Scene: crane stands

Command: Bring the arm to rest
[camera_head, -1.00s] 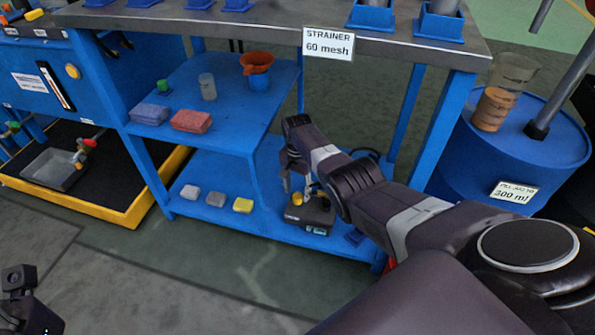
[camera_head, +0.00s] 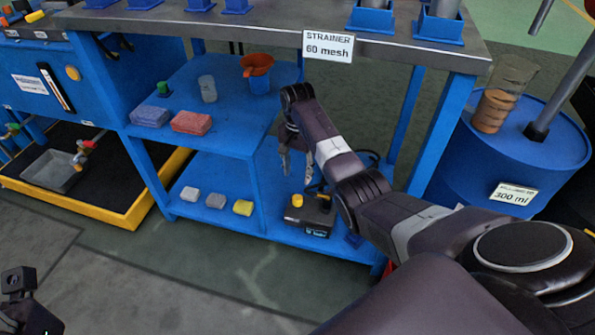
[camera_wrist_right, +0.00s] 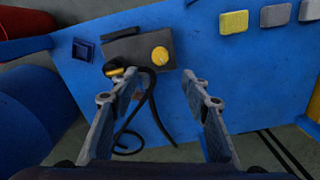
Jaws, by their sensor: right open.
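My right arm reaches in from the lower right in the head view. Its gripper (camera_head: 284,160) hangs over the lower blue shelf, near the black device with a yellow knob (camera_head: 310,214). In the right wrist view the two fingers of the right gripper (camera_wrist_right: 160,90) stand apart with nothing between them. The device (camera_wrist_right: 140,48) lies on the blue shelf beyond the fingertips, with a black cable looping from it. At the lower left of the head view a dark part of my left arm shows. Its fingers cannot be made out.
The blue bench (camera_head: 250,144) has a steel top edge with a strainer sign (camera_head: 328,46). The middle shelf holds sponges, a glass and an orange funnel (camera_head: 257,66). Several small blocks (camera_head: 215,200) lie on the lower shelf. A blue drum (camera_head: 515,155) stands at right.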

